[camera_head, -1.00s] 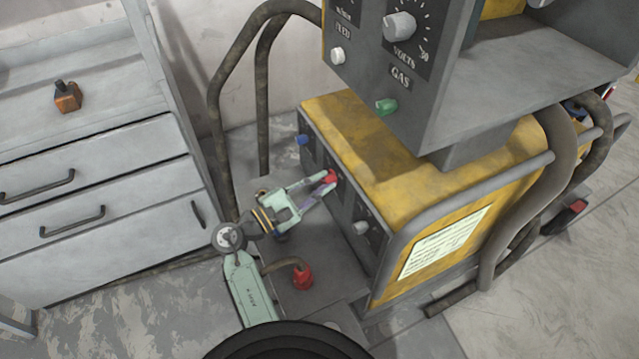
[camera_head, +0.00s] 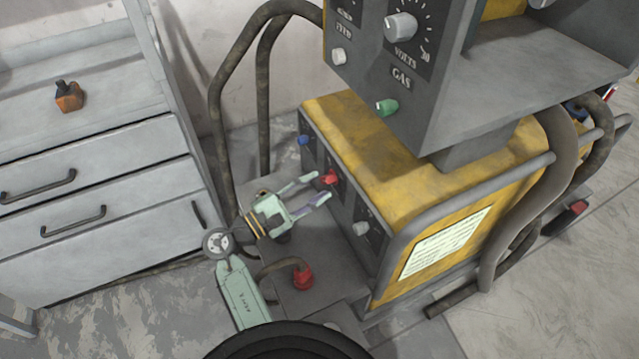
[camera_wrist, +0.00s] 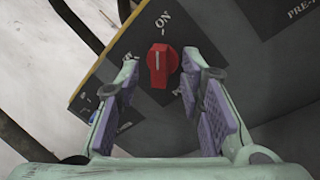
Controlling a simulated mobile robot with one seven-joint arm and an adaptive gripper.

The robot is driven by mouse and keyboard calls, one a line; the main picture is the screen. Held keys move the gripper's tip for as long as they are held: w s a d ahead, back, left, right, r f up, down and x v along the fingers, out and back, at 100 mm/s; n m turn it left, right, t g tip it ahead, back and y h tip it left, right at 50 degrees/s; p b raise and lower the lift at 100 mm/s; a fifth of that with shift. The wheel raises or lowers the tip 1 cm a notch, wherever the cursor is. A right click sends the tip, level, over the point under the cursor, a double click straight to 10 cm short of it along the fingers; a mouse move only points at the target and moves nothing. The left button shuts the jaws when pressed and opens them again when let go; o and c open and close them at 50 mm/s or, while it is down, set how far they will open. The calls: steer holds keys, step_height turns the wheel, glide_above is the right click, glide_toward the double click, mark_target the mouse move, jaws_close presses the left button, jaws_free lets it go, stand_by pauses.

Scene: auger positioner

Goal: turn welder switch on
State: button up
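The welder is a yellow and grey box (camera_head: 350,135) with a dark control panel. Its red switch knob (camera_head: 330,178) is on the front panel, and it also shows in the wrist view (camera_wrist: 163,62). The knob's white line runs nearly upright in the wrist view, roughly toward the printed "ON" label (camera_wrist: 163,20). My gripper (camera_head: 321,187) is open and empty, just in front of the panel. In the wrist view its fingers (camera_wrist: 162,75) stand to either side of the knob with visible gaps. The fingertips appear drawn back from it.
A blue knob (camera_head: 304,140) and a white knob (camera_head: 361,229) flank the red one. A grey upper unit (camera_head: 480,100) overhangs the welder. Curved pipes (camera_head: 215,120) rise behind at left. A red-ended cable plug (camera_head: 303,277) is below my gripper. Grey drawers (camera_head: 100,190) stand left.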

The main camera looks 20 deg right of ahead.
steer(key=v, duration=0.9)
steer(key=shift+a, duration=0.4)
